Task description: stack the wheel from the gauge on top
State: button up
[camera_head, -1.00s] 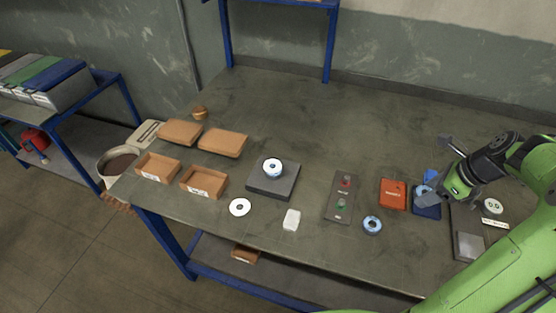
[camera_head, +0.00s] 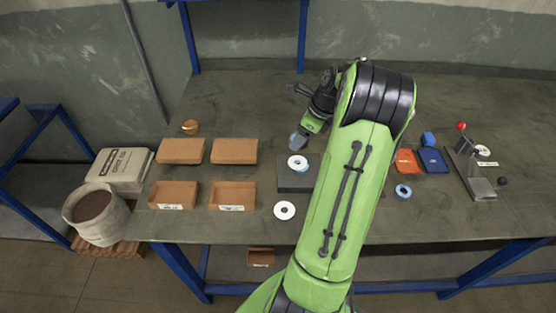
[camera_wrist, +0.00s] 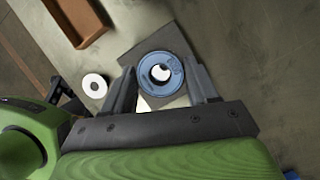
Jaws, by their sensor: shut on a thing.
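My gripper (camera_wrist: 162,88) is shut on a blue wheel (camera_wrist: 146,57), with one finger on each side of its rim. In the head view my gripper (camera_head: 297,144) is just behind and above the dark square block (camera_head: 288,183). A white-and-blue wheel (camera_head: 297,163) lies on that block. In the wrist view the held wheel is over the block (camera_wrist: 140,44) and hides much of it; white shows through its hole and below its rim. The gauge (camera_head: 470,172), with a red knob, stands at the right of the bench.
A white disc (camera_head: 284,210) lies in front of the block. Cardboard trays (camera_head: 232,195) are to the left. A blue wheel (camera_head: 403,191), a red box (camera_head: 407,161) and a blue box (camera_head: 432,160) lie right of my arm. My arm hides the bench middle.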

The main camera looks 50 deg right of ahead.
aim_at(295, 161)
notch_tip(295, 161, down, 8)
jog(key=shift+d+r+b, duration=0.1)
jog(key=shift+b, duration=0.75)
jog(key=shift+f, duration=0.2)
jog(key=o, duration=1.1)
